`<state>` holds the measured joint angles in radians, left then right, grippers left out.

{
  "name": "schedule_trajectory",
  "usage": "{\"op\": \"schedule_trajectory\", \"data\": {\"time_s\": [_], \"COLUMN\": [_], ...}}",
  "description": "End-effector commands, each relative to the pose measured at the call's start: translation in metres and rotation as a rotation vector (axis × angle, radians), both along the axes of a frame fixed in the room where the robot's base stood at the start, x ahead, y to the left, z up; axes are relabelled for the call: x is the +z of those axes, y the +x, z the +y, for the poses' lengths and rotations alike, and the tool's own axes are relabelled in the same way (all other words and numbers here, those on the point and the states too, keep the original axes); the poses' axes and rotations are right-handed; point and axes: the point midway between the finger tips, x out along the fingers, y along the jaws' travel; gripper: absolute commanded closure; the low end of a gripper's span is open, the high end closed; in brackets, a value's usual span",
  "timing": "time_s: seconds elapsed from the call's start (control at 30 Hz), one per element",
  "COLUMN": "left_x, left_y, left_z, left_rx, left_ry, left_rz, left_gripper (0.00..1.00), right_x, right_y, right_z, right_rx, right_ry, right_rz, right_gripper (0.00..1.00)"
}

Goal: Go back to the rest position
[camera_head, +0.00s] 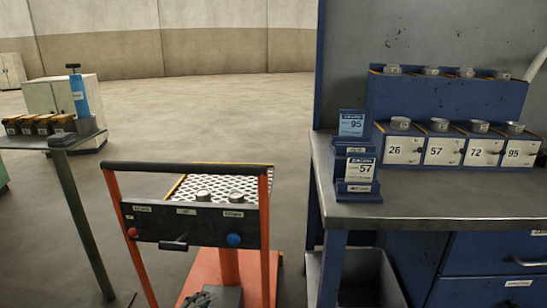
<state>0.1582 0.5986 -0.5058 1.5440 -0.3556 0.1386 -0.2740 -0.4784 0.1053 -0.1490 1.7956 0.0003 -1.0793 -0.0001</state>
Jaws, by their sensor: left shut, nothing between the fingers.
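Most of my left arm is out of view. My right gripper is not in view.
An orange cart (265,240) with a black handle and a perforated top (240,185) bearing two metal rings stands close ahead. A metal workbench (450,205) with numbered boxes and blue card stands is at right. A small table (30,142) with a blue bottle is at left. Open floor lies beyond.

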Motion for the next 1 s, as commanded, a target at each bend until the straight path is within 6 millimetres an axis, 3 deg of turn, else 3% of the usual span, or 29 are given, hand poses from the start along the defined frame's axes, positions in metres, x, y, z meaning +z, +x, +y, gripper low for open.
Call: {"op": "schedule_trajectory", "data": {"time_s": [0.03, 0.17, 0.2, 0.3, 0.4, 0.6, 0.8, 1.0], "left_x": [-0.031, -0.11, -0.133, -0.177, -0.206, -0.24, -0.256, -0.271], "left_y": [-0.015, -0.065, -0.086, -0.138, -0.185, -0.262, -0.331, -0.344], "left_z": [0.0, 0.016, 0.019, 0.024, 0.025, 0.019, 0.009, 0.013], "left_rx": [0.108, 0.421, 0.504, 0.681, 0.808, 0.99, 1.135, 1.139], "left_ry": [-0.087, -0.282, -0.325, -0.41, -0.463, -0.523, -0.56, -0.535], "left_rz": [0.124, 0.47, 0.57, 0.787, 0.952, 1.201, 1.406, 1.417], "left_gripper": [1.0, 1.0, 1.0, 1.0, 1.0, 1.0, 1.0, 1.0], "right_x": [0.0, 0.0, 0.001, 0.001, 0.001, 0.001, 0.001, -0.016], "right_y": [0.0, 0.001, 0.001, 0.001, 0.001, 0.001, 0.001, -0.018], "right_z": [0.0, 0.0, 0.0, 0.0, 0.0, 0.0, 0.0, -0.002], "right_rx": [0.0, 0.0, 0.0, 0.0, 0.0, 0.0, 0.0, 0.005], "right_ry": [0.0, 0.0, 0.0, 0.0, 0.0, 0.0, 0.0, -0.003], "right_rz": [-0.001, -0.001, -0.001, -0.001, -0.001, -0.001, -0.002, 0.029], "right_gripper": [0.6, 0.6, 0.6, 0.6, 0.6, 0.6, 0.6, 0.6]}}
